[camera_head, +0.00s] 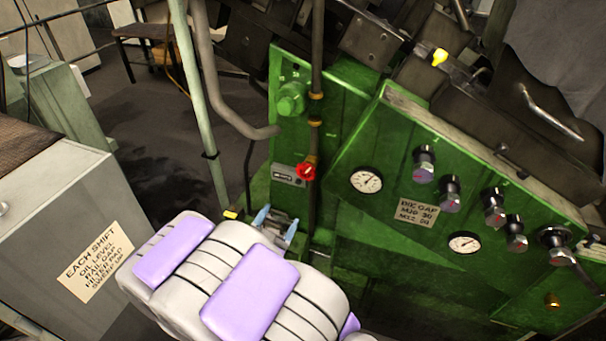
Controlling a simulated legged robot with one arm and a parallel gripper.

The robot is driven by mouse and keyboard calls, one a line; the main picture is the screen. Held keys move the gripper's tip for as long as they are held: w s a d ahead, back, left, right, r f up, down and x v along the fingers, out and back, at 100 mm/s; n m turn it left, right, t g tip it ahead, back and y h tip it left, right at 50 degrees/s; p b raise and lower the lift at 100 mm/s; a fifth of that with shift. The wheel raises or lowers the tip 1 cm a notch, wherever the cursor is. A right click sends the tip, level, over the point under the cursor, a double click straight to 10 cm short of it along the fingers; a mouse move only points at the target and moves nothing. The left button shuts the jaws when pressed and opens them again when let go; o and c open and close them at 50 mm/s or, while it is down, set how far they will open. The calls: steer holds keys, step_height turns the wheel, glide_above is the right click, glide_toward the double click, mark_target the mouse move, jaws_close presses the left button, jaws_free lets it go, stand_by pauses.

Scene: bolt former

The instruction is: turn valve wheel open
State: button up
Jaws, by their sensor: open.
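A small red valve wheel (306,171) sits on a dark vertical pipe (316,132) in front of the green machine. Brass-coloured fittings show on the pipe above it. My gripper (276,222) is open, with two blue fingertips apart and nothing seen between them. It is below and a little left of the red wheel in the picture, apart from it. My white and lilac arm fills the bottom middle and hides part of the machine's lower side.
The green panel (350,210) carries gauges (366,180) and several knobs (450,190) to the right. A grey pipe (225,100) and a pale green post (200,110) stand left of the wheel. A grey cabinet (40,240) is at left.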

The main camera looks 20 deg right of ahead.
mark_target(305, 173)
steer(key=b+x, duration=0.2)
steer(key=x, duration=1.5)
steer(key=shift+d+r, duration=0.2)
steer(key=shift+r, duration=0.05)
steer(key=c, duration=0.8)
